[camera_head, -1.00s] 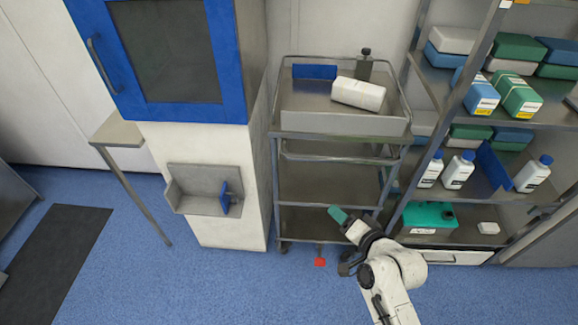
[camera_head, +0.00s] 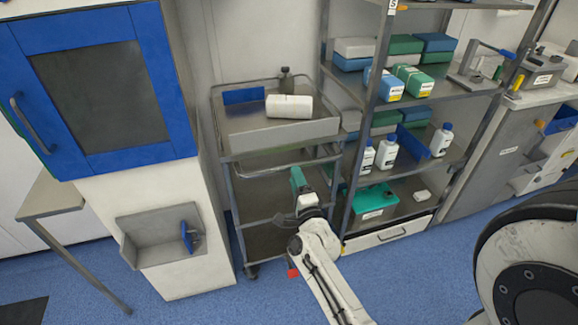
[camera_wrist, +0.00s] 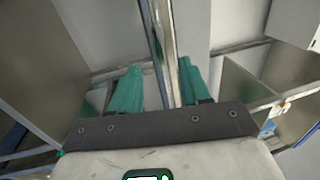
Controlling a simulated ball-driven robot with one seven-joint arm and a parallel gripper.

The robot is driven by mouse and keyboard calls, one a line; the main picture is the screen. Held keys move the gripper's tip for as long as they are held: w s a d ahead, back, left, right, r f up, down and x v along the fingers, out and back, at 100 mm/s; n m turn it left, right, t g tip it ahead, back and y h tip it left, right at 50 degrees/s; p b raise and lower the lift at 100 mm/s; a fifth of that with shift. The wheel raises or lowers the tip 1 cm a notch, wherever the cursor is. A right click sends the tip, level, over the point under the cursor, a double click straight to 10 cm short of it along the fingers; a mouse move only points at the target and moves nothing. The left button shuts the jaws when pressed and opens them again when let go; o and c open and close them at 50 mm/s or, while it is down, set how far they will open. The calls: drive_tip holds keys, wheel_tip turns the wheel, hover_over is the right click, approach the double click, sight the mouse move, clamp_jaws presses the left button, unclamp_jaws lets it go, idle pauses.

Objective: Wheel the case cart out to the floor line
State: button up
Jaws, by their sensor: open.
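The case cart (camera_head: 280,136) is a grey steel trolley with a top tray and lower shelves, standing between the blue-framed cabinet and the shelving. A rail (camera_head: 262,172) runs across its front below the tray. My gripper (camera_head: 296,172) is at the cart's front right, its green fingers pointing up near that rail. In the wrist view my gripper (camera_wrist: 158,78) is open, with the green fingers apart. A metal bar (camera_wrist: 163,45) shows between and beyond them; I cannot tell whether they touch it. A red floor mark (camera_head: 292,271) lies by the cart's foot, partly behind my arm.
A white pack (camera_head: 289,106), a dark bottle (camera_head: 286,80) and a blue block (camera_head: 243,95) sit on the cart's tray. The cabinet (camera_head: 100,90) stands close on the left, shelving (camera_head: 440,100) close on the right. Blue floor (camera_head: 400,280) in front is open.

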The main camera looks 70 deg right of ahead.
drive_tip(key=shift+x, duration=2.65)
drive_tip(key=shift+c, duration=0.3)
clamp_jaws()
